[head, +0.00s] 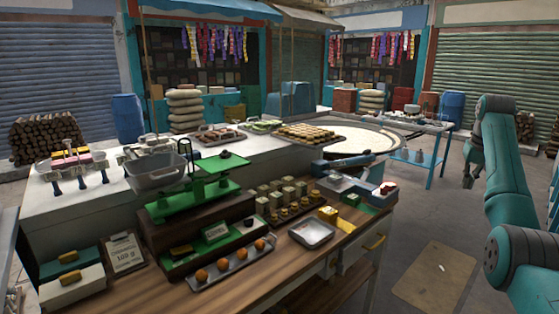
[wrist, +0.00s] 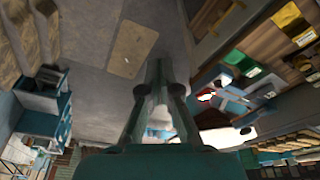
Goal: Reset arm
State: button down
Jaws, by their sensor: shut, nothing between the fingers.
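My teal arm stands folded at the right of the head view. My gripper (head: 468,180) hangs at its end, over the floor to the right of the wooden counter (head: 345,245), apart from everything. In the wrist view my gripper (wrist: 160,68) shows its two teal fingers running to a shut tip with nothing held. The floor is behind them there, and the counter shows at the upper right.
A green balance scale (head: 195,190), a metal tray (head: 312,233) and several sweets stand on the counter. A blue side table (head: 425,155) stands behind my gripper. A brown mat (head: 433,275) lies on the floor below.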

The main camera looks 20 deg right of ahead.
jog(key=w+a+f+n+t, duration=0.15)
jog(key=a+f, duration=0.25)
jog(key=f, duration=0.7)
jog(key=w+a+f+h, duration=0.1)
jog(key=w+a+f, duration=0.25)
jog(key=f, duration=0.75)
jog(key=w+a+f+t, duration=0.15)
jog(key=a+f, duration=0.35)
jog(key=f, duration=0.5)
jog(key=s+a+f+n+t, duration=0.1)
jog(key=s+a+f, duration=0.4)
jog(key=a+f, duration=0.55)
jog(key=s+a+f+n+t, duration=0.15)
jog(key=s+a+f, duration=0.35)
jog(key=a+f, duration=0.55)
jog(key=s+a+n+t, duration=0.1)
jog(key=s+a+t, duration=0.1)
jog(key=s+a, duration=0.85)
jog(key=s+a+t, duration=0.2)
jog(key=s+a, duration=0.5)
jog(key=s, duration=0.7)
jog(key=s+a+r+n+t+y, duration=0.1)
jog(key=s+a+r, duration=0.2)
jog(key=s+r, duration=0.7)
jog(key=s+a+r+n+t+y, duration=0.1)
jog(key=s+a+r, duration=0.3)
jog(key=s+r, duration=0.6)
notch_tip(320, 180, up, 2)
jog(key=shift+r+t, duration=0.1)
jog(key=shift+t, duration=0.55)
